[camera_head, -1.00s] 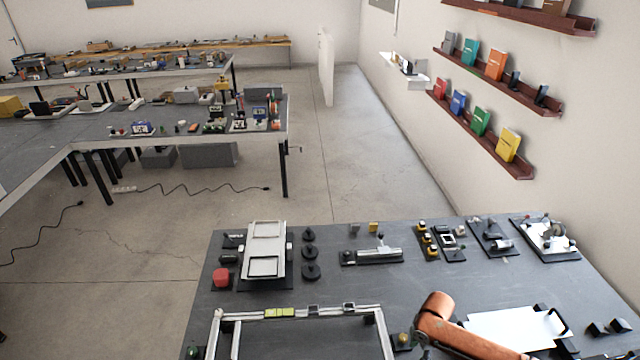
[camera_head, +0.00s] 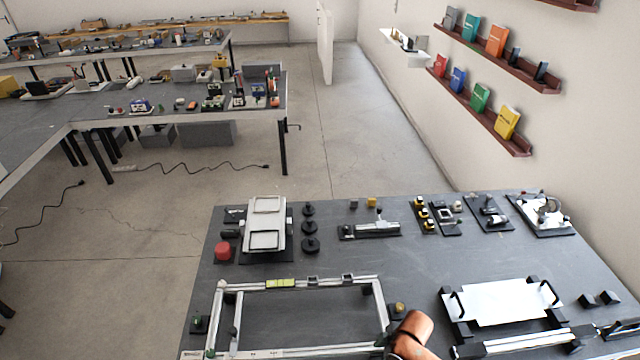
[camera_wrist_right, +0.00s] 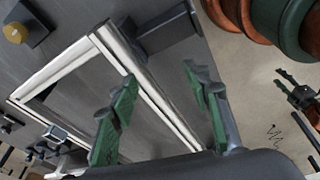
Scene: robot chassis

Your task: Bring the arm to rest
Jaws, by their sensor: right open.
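My right gripper (camera_wrist_right: 165,112) shows in the right wrist view with its two green fingers spread apart and nothing between them. Beyond the fingers is a corner of the silver rectangular frame (camera_wrist_right: 145,72) on the dark bench. I cannot tell the exact gap between fingers and frame. In the head view an orange-brown link of my arm (camera_head: 413,330) shows at the bottom edge, by the right corner of the frame (camera_head: 300,284); no gripper shows there. A small green-fingered gripper at the right edge of the wrist view (camera_wrist_right: 303,95) appears to be my left one; its opening is unclear.
The dark bench (camera_head: 330,263) carries a white plate (camera_head: 500,303) on black supports, a silver tray fixture (camera_head: 265,225), a red button (camera_head: 223,251), black knobs (camera_head: 310,227) and small fixtures along the back. Shelves with books (camera_head: 480,97) hang on the right wall.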

